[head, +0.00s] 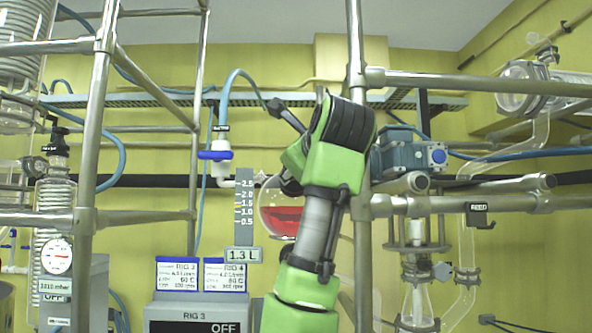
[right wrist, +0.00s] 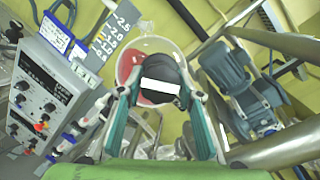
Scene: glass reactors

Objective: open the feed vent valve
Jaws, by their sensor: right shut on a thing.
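My right gripper (right wrist: 161,94) is shut on a black knob-like part (right wrist: 158,69) with a blank white patch, one finger on each side. I take this part for the feed vent valve, but no readable label confirms it. Behind it is a round glass vessel with red liquid (right wrist: 130,68), which also shows in the head view (head: 282,219). In the head view my right arm rises from below, and its wrist hides the fingers and the held part. My left gripper is not in view.
A blue-handled valve (head: 215,155) on a white pipe is left of the vessel. A level scale (head: 244,205) and a 1.3 L sign (head: 243,254) stand nearby. A blue-grey motor (head: 402,155) and steel frame tubes (head: 357,60) are close on the right.

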